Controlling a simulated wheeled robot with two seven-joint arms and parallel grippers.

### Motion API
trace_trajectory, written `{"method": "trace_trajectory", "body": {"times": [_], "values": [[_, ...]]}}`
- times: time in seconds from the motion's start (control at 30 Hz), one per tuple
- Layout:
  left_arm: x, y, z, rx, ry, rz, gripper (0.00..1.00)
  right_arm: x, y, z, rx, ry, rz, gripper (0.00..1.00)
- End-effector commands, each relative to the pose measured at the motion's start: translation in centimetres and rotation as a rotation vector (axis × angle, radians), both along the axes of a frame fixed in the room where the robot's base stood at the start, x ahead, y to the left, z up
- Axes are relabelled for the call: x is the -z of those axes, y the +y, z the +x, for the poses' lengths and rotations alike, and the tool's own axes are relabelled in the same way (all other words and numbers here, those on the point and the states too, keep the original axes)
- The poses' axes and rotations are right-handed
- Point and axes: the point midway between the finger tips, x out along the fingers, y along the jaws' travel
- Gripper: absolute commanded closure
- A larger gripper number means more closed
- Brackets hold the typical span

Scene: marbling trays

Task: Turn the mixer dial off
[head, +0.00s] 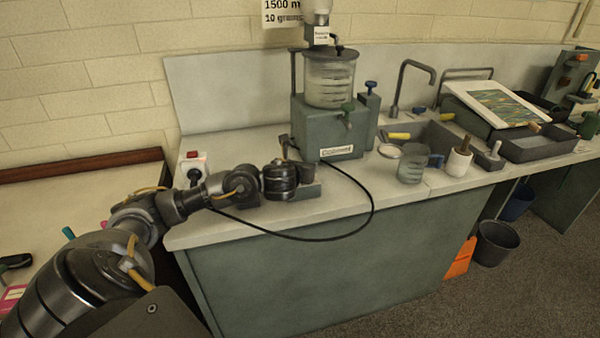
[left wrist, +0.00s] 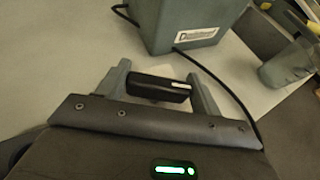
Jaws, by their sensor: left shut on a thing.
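The mixer (head: 328,128) is a grey-green block on the counter, with a clear lidded vessel (head: 330,78) on it. Its lower front shows at the top of the left wrist view (left wrist: 180,20). The mixer dial (left wrist: 158,87) is a black bar knob with a white mark near its right end in the left wrist view. My left gripper (head: 297,172) is in front of the mixer's base, over a low grey box (head: 308,190). Its two fingers are shut on the dial, one at each end. In the head view the gripper hides the dial. My right gripper is in neither view.
A black cable (head: 368,205) loops over the counter's front edge. A clear jug (head: 412,162) and a white roll (head: 458,162) stand to the right, before a sink (head: 425,135).

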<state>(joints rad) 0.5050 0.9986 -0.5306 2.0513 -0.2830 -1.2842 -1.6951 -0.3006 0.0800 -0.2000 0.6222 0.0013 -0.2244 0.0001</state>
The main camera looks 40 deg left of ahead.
Motion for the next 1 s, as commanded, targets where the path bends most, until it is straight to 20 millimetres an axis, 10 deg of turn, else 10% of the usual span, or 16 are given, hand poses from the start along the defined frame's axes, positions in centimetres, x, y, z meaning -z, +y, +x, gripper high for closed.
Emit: {"method": "trace_trajectory", "body": {"times": [0.33, 1.0], "values": [[-0.2, -0.1, 0.2, -0.299, -0.004, -0.004, 0.57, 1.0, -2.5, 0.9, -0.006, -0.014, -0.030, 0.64], [-0.1, 0.1, 0.0, -0.542, 0.000, 0.000, 0.57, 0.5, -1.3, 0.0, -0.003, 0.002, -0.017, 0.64]]}}
